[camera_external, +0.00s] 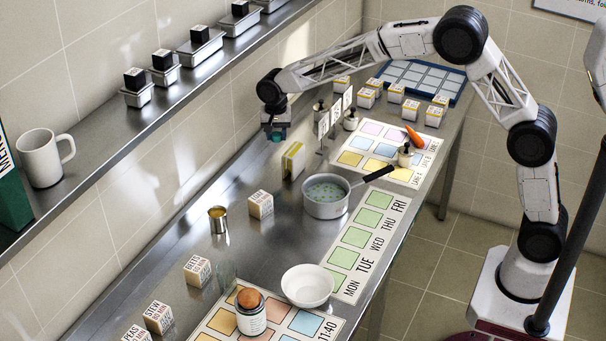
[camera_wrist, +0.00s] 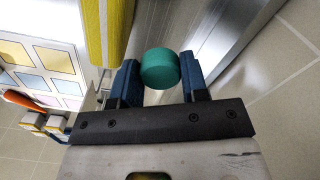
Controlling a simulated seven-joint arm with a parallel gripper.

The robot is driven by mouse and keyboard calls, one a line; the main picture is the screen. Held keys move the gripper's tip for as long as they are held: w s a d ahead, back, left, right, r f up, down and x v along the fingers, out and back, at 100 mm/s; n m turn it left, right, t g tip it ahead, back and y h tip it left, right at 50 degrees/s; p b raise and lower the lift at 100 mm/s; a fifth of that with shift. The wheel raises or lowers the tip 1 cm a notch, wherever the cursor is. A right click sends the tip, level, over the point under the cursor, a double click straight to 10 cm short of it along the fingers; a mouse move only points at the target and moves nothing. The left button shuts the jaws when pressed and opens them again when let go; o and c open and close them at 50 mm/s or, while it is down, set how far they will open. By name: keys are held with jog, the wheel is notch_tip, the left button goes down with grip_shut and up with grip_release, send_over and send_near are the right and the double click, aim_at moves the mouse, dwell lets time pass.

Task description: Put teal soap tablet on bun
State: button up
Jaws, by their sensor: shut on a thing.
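The teal soap tablet (camera_wrist: 160,68) is a short round disc held between the blue fingers of my gripper (camera_wrist: 159,76) in the wrist view. In the external view my gripper (camera_external: 274,128) points down at the back of the steel counter, with the teal tablet (camera_external: 277,136) at its tip, above the counter. I cannot make out a bun for certain. A round brown thing (camera_external: 249,298) tops a labelled jar at the front; whether it is a bun or a lid I cannot tell.
A yellow-sided block (camera_external: 293,160) stands close to my gripper, and also shows in the wrist view (camera_wrist: 108,25). A pot (camera_external: 326,199), white bowl (camera_external: 307,286), open can (camera_external: 218,219) and labelled cubes stand nearer the front. A wall shelf (camera_external: 110,130) runs along the left.

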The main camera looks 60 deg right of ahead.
jog(key=s+a+r+n, duration=0.2)
jog(key=s+a, duration=0.3)
jog(key=a, duration=0.5)
jog(key=s+a+r+n, duration=0.1)
jog(key=s+a, duration=0.4)
jog(key=a, duration=0.6)
jog(key=s+a+r+n, duration=0.2)
jog(key=s+a, duration=0.3)
jog(key=a, duration=0.5)
jog(key=s+a+r+n, duration=0.3)
jog(key=s+a+n, duration=0.1)
jog(key=s+a, duration=1.6)
jog(key=s, duration=0.3)
jog(key=shift+w+a, duration=0.15)
send_over(249, 293)
jog(key=shift+f, duration=0.8)
jog(key=shift+f, duration=1.7)
jog(key=shift+f, duration=0.15)
